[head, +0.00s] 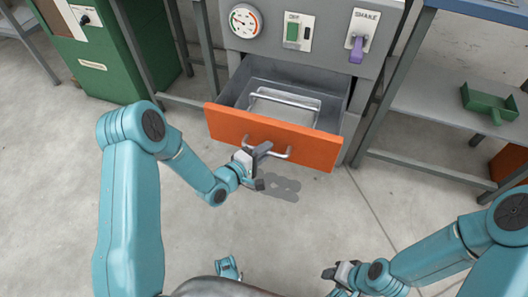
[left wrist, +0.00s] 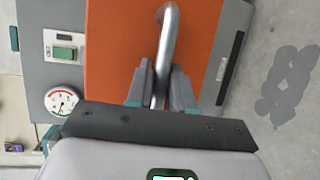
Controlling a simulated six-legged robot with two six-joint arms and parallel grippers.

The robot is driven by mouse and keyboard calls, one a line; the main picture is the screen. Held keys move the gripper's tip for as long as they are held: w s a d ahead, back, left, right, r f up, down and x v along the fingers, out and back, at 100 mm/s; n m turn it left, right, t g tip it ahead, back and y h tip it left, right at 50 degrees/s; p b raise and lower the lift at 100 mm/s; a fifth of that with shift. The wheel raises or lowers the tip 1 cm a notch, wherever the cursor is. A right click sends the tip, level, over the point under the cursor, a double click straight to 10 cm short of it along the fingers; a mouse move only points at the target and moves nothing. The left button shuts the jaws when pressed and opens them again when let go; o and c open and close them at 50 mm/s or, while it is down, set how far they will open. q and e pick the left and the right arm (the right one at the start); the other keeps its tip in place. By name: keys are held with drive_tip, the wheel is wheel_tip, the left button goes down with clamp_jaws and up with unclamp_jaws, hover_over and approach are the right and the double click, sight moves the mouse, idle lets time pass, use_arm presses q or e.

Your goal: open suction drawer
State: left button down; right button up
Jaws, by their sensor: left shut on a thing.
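The suction drawer (head: 224,120) has an orange front and stands pulled out of the grey machine in the head view. Inside it lies a pale tray with a metal bar handle (head: 285,98). My left gripper (head: 258,158) is at the left part of the drawer's metal handle (head: 283,154). In the left wrist view the handle (left wrist: 168,40) runs between the two fingers (left wrist: 160,90), which are shut on it. My right gripper (head: 343,273) is low in the head view, away from the drawer; its finger gap is too small to judge.
The grey machine (head: 270,50) carries a round gauge (head: 246,21), a green switch (head: 293,32) and a purple lever (head: 357,50). A green cabinet (head: 120,60) stands left. A shelf (head: 430,112) with a green scoop (head: 489,101) stands right. The floor before the drawer is clear.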

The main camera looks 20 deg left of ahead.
use_arm(q)
drive_tip(key=shift+s+f, duration=0.1)
drive_tip(key=shift+s, duration=0.2)
drive_tip(key=c, duration=1.1)
unclamp_jaws()
drive_tip(key=shift+w, duration=0.15)
drive_tip(key=p+v, duration=0.3)
drive_tip(key=v, duration=1.3)
drive_tip(key=shift+r+p, duration=0.25)
drive_tip(key=shift+p, duration=0.15)
